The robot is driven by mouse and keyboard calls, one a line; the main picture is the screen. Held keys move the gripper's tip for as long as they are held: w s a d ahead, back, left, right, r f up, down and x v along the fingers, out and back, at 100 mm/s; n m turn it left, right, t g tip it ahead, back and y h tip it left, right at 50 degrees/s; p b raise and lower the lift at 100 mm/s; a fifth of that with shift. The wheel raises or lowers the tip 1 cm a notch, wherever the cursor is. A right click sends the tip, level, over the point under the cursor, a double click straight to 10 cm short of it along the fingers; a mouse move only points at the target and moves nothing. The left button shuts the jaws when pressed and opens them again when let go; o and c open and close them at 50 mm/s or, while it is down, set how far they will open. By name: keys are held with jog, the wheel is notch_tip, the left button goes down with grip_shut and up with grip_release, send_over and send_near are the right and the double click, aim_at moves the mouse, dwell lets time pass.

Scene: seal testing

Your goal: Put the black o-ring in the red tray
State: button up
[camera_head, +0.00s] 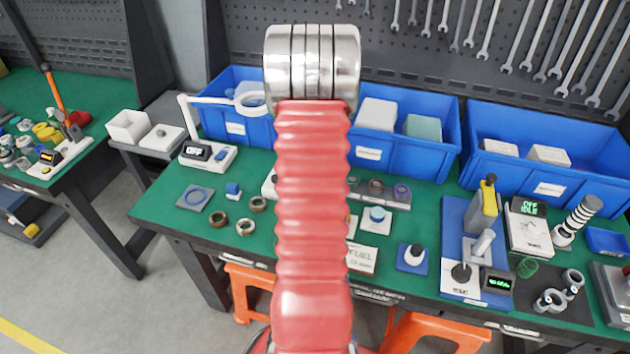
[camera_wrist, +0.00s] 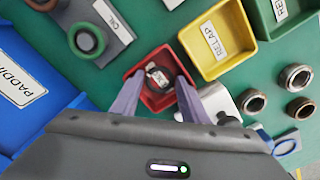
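The red tray (camera_wrist: 150,101) is a small open box on the green bench top, in the middle of the wrist view. My gripper (camera_wrist: 159,82) is over it, its two grey-purple fingers apart at the tray's left and right sides. I see nothing clamped between the fingers. Inside the tray is a dark rounded shape (camera_wrist: 168,64) beside a small whitish patch; I cannot tell for sure whether it is the black o-ring. In the head view, my red arm hides the gripper and the tray.
A yellow tray (camera_wrist: 237,62) and a green tray (camera_wrist: 266,25) stand at the upper right. A grey block with a green ring (camera_wrist: 87,40) is at the upper left. Brownish rings (camera_wrist: 252,101) lie at the right. Blue bins (camera_head: 445,150) line the bench's back.

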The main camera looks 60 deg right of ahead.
notch_tip(320, 180, up, 12)
dwell(0.9)
jog(key=shift+r, duration=0.1)
dwell(0.3)
